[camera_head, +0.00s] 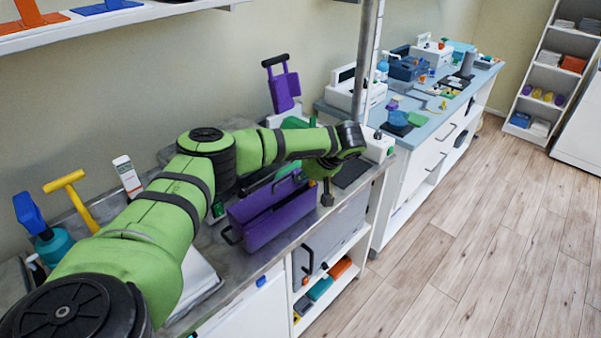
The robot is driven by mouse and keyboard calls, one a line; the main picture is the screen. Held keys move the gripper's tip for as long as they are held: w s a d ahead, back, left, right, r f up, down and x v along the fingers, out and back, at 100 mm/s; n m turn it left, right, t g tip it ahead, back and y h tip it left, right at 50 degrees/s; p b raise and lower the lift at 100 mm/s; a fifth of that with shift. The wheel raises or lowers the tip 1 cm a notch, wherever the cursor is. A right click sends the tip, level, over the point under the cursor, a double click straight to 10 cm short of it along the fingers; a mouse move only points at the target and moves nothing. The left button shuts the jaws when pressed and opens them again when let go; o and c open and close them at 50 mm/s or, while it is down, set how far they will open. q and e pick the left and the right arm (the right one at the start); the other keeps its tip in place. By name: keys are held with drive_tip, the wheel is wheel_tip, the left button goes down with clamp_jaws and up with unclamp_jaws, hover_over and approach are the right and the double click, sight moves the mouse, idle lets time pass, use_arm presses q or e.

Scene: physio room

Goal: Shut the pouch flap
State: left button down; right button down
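A purple pouch (272,221) with dark handles sits on the grey worktop, near its front edge. A purple panel rises along its back and a dark seam or gap runs lengthwise across its top. I cannot tell clearly how far the flap is lifted. My green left arm reaches over the worktop from the left, behind and above the pouch. My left gripper (327,193) points down at the pouch's right end; it is small and dark, so I cannot tell whether its fingers are apart or touch the pouch. My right gripper is not in view.
A yellow-handled tool (72,196), a blue-topped bottle (45,230) and a white box (127,176) stand at the left. A purple upright item (282,88) stands behind my arm. A metal post (365,65) rises to the right. The wooden floor (480,240) is clear.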

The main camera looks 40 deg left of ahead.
use_arm(q)
drive_tip(key=shift+d+f+y, duration=0.2)
drive_tip(key=shift+f+y, duration=0.25)
drive_tip(key=shift+y, duration=0.25)
drive_tip(key=shift+d, duration=0.1)
